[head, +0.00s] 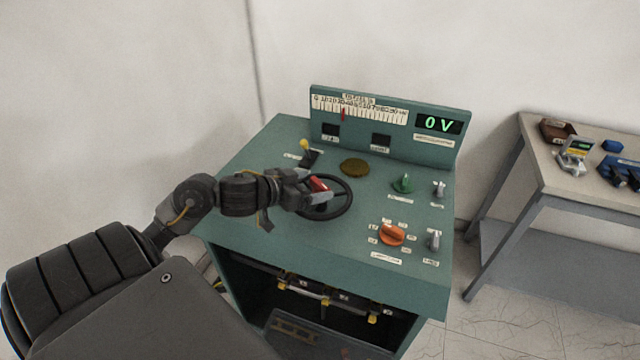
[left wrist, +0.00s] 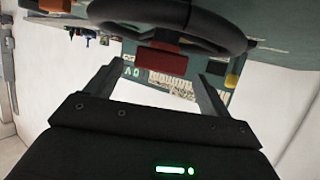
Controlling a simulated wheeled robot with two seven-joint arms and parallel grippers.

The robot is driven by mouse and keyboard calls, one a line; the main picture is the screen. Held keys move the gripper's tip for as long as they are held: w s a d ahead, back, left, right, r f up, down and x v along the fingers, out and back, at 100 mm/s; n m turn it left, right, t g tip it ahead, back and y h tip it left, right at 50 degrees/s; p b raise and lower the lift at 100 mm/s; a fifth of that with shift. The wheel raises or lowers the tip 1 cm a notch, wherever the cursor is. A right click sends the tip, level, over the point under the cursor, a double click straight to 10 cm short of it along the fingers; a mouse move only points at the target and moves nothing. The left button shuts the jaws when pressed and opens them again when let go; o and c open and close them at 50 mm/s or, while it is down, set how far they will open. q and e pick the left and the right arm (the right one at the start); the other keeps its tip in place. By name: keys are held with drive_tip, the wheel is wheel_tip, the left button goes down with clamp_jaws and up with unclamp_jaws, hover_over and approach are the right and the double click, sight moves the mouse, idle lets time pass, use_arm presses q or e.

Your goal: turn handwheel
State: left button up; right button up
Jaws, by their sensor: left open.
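The handwheel is a black ring (head: 347,199) on the sloped top of the green console (head: 300,243). A red part (head: 318,184) shows at its left side, next to my gripper. My left gripper (head: 307,190) is at the left side of the wheel. In the left wrist view the black wheel rim (left wrist: 170,22) crosses the top, with the red part (left wrist: 160,58) just ahead of and between the two open fingers (left wrist: 160,82). Nothing is clearly held. Whether a finger touches the wheel cannot be told. My right gripper is not in view.
A yellow-tipped lever (head: 305,146) stands behind the gripper. A green knob (head: 403,184), an orange knob (head: 391,234) and grey switches sit to the right. The upright panel has a scale with a red pointer (head: 343,114) and a display (head: 438,124) reading 0 V. A side table (head: 560,180) stands right.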

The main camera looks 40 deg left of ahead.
sight(318, 184)
use_arm(q)
drive_tip(key=shift+x, duration=1.7)
drive_tip(key=c, duration=1.4)
